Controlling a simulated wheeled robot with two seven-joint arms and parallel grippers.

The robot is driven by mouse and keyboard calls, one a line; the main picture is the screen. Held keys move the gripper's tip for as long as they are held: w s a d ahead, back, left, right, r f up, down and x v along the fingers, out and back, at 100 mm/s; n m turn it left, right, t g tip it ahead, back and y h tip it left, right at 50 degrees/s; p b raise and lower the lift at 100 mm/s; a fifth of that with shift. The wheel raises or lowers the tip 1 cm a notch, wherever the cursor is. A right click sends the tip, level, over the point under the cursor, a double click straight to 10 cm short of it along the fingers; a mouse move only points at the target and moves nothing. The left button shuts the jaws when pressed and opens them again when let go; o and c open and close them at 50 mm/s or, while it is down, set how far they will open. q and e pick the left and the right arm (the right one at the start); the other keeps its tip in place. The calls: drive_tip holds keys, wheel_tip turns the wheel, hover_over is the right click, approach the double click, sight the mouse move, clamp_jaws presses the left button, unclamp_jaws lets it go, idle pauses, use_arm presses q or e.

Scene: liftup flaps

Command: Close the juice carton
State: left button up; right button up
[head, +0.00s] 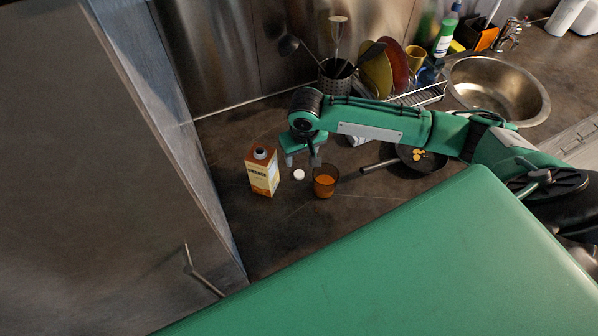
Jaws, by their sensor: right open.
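The juice carton (263,174) stands upright on the dark counter, left of centre, with its round spout (261,153) uncovered on top. A small white cap (299,175) lies on the counter to the right of the carton. My right gripper (303,160) is open and empty, pointing down behind and above the cap, between the carton and the glass. It appears apart from the cap. My left gripper is out of view.
A glass of orange juice (325,182) stands right of the cap. A pan (416,158) sits further right, its handle towards the glass. A dish rack (419,95), utensil holder (336,82) and sink (497,88) are behind. A cabinet panel (150,120) bounds the left side.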

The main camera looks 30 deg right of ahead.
sight(299, 174)
wheel_tip(299, 174, down, 2)
drive_tip(key=shift+w+f, duration=0.15)
drive_tip(key=shift+f, duration=0.35)
drive_tip(key=shift+f+p, duration=0.3)
drive_tip(key=shift+p, duration=0.25)
wheel_tip(299, 174, down, 4)
drive_tip(key=shift+w+a+r+p, duration=0.1)
drive_tip(key=shift+r+p, duration=0.1)
drive_tip(key=shift+p, duration=0.6)
drive_tip(key=shift+f, duration=0.55)
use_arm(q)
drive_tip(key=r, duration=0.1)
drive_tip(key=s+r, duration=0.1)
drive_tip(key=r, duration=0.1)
use_arm(e)
drive_tip(key=shift+c, duration=0.4)
drive_tip(key=c, duration=1)
